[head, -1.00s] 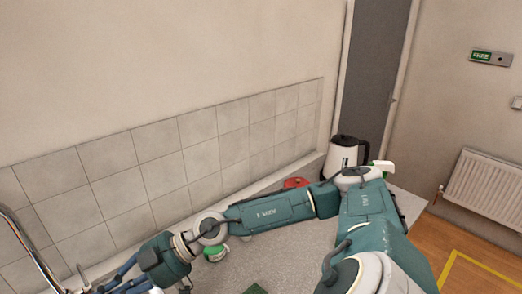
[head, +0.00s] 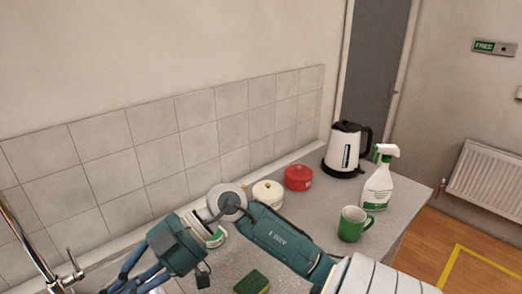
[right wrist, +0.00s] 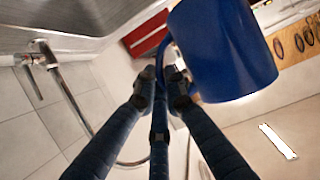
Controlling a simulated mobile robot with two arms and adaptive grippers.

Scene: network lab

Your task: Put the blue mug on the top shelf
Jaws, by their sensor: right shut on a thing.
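The blue mug (right wrist: 222,50) is large and close in the right wrist view. My right gripper (right wrist: 165,88) is shut on it, with the fingers at the mug's left side, where the handle is. In the head view my right gripper (head: 130,283) is at the lower left edge, near the sink tap. The mug does not show there. My left gripper is in neither view. No shelf can be made out clearly in the head view.
The tap (head: 35,250) stands at the left. On the counter are a cream pot (head: 267,194), a red pot (head: 298,177), a kettle (head: 343,150), a spray bottle (head: 377,188), a green mug (head: 352,224) and a sponge (head: 252,282). A tiled wall (head: 150,150) runs behind.

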